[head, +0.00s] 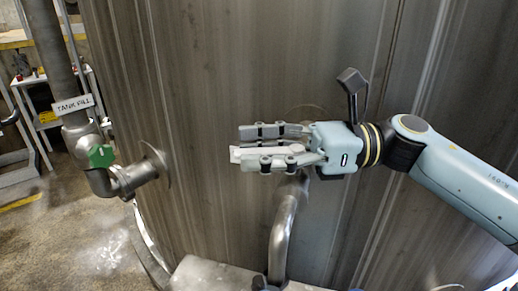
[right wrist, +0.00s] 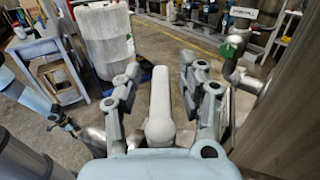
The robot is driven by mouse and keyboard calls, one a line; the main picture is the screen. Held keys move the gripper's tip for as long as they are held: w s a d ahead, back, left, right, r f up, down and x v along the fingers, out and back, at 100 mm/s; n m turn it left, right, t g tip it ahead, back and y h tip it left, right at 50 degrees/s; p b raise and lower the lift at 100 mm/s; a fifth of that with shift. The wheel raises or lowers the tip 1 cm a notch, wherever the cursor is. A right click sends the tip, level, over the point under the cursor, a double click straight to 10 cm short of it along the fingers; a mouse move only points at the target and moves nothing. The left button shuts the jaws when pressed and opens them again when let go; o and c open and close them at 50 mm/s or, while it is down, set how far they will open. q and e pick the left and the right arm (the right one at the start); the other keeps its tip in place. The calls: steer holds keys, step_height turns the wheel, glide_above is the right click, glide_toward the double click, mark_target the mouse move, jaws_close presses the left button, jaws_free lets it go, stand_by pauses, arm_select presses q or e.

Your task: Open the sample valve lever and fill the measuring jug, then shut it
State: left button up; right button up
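My right gripper (head: 243,148) comes in from the right in front of the tank, fingers pointing left. A pale grey bar, apparently the sample valve lever (head: 238,155), lies between its fingers. In the right wrist view, the lever (right wrist: 160,92) runs lengthwise between the two spread fingers (right wrist: 160,75), with gaps on both sides. A curved metal spout (head: 282,232) bends down below the gripper. I cannot make out the measuring jug. Part of my left arm seems to show at the left of the right wrist view, but its finger state is unclear.
The large metal tank (head: 210,100) fills the middle. A pipe labelled "TANK FILL" (head: 73,105) with a green handle (head: 101,156) stands at the left. A grey ledge (head: 205,275) lies at the bottom. The floor (head: 60,240) at left is clear. A wrapped white stack (right wrist: 105,38) stands farther off.

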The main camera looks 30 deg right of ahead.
steer(key=shift+v, duration=6.05)
